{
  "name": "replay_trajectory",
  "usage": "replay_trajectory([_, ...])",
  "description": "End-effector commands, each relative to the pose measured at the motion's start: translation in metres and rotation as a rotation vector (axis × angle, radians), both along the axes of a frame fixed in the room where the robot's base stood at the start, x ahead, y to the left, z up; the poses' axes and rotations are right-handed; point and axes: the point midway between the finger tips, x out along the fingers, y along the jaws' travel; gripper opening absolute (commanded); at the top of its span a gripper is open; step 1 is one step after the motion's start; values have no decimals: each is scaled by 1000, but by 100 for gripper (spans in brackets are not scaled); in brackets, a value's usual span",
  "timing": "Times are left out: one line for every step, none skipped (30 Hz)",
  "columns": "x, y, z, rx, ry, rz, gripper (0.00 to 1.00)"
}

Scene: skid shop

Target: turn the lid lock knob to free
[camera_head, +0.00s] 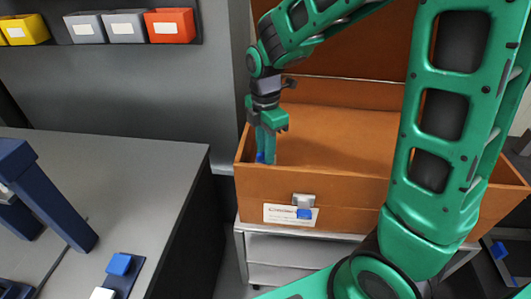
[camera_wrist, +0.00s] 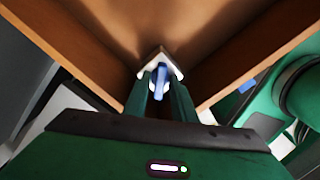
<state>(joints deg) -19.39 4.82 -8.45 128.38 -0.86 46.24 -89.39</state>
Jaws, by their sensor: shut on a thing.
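The orange-brown box (camera_head: 340,183) stands on a pale cart with its lid (camera_head: 345,48) raised at the back. My gripper (camera_head: 266,158) points down inside the box's left corner and is shut on a blue knob (camera_head: 260,157). In the wrist view the knob (camera_wrist: 160,78) sits between my fingertips (camera_wrist: 161,93), in front of a white plate (camera_wrist: 157,64) at the corner where two walls meet. The fingers hide part of the knob, so its turn angle cannot be read well. A metal latch (camera_head: 303,200) with a blue piece (camera_head: 304,214) is on the box front beside a white label.
A grey bench (camera_head: 150,165) with a dark blue frame (camera_head: 50,195) and a blue block (camera_head: 120,264) stands at the left. Yellow, grey and orange bins (camera_head: 170,26) hang on the wall. The box's middle looks empty. The pale cart (camera_head: 285,246) is below it.

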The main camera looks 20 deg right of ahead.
Motion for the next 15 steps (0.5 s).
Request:
replay_trajectory([3, -1, 2, 0, -9, 34, 10])
replay_trajectory([3, -1, 2, 0, -9, 57, 10])
replay_trajectory([3, -1, 2, 0, -9, 81, 10])
replay_trajectory([3, -1, 2, 0, -9, 94, 10])
replay_trajectory([3, -1, 2, -1, -9, 104, 10])
replay_trajectory([3, -1, 2, -1, -9, 112, 10])
replay_trajectory([3, -1, 2, -1, -9, 115, 10])
replay_trajectory([3, -1, 2, -1, -9, 115, 10])
replay_trajectory([3, -1, 2, -1, -9, 115, 10])
replay_trajectory([3, -1, 2, -1, -9, 114, 10])
replay_trajectory([3, -1, 2, -1, -10, 114, 10])
replay_trajectory([4, -1, 2, -1, -10, 114, 10])
replay_trajectory([4, -1, 2, -1, -10, 114, 10])
replay_trajectory([4, -1, 2, -1, -10, 114, 10])
replay_trajectory([4, -1, 2, -1, -10, 117, 10])
